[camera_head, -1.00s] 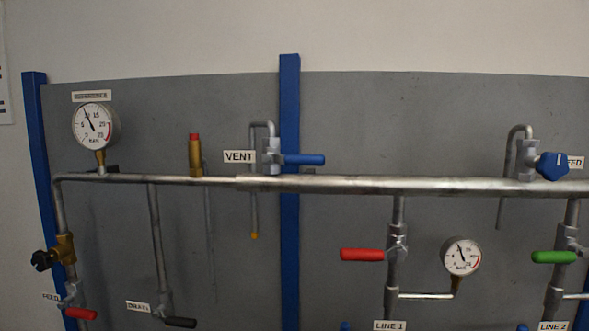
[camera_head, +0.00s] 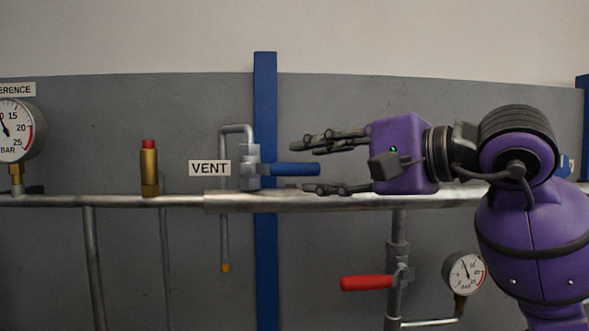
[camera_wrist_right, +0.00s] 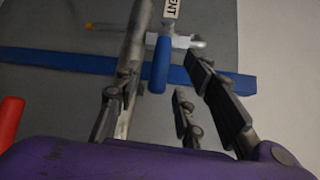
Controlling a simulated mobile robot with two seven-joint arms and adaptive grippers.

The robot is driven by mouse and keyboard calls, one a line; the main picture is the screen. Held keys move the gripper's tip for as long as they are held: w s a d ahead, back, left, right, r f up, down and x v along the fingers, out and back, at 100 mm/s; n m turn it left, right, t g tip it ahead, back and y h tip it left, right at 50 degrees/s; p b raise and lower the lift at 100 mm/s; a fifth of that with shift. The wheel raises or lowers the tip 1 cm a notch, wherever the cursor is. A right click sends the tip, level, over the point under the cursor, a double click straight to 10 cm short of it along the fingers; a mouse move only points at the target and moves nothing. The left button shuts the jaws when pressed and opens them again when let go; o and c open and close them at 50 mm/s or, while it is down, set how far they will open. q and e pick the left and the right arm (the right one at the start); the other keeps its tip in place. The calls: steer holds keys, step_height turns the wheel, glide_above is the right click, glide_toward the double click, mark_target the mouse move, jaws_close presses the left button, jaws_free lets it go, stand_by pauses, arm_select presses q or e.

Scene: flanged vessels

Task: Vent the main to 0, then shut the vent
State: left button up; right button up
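The vent valve's blue lever handle (camera_head: 293,169) points right, in line with the main pipe (camera_head: 265,201), beside the VENT label (camera_head: 209,168). The lever also shows in the right wrist view (camera_wrist_right: 160,65). My right gripper (camera_head: 318,165) is open, its fingers pointing left around the lever's free end, with no visible contact. In the right wrist view the lever's tip lies between and just beyond the fingers. The reference gauge (camera_head: 14,130) is cut by the left edge; its needle leans up and left. My left gripper is out of view.
A brass relief valve with a red cap (camera_head: 149,168) stands on the main to the left. A red lever (camera_head: 367,283) and small gauge (camera_head: 464,273) sit below my right arm. A blue post (camera_head: 265,100) runs behind the vent valve.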

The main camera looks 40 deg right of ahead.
mark_target(306, 169)
steer(key=x, duration=0.4)
steer(key=shift+w+p, duration=0.2)
steer(key=shift+p, duration=0.1)
steer(key=shift+s, duration=0.1)
steer(key=shift+c, duration=0.3)
jaws_close()
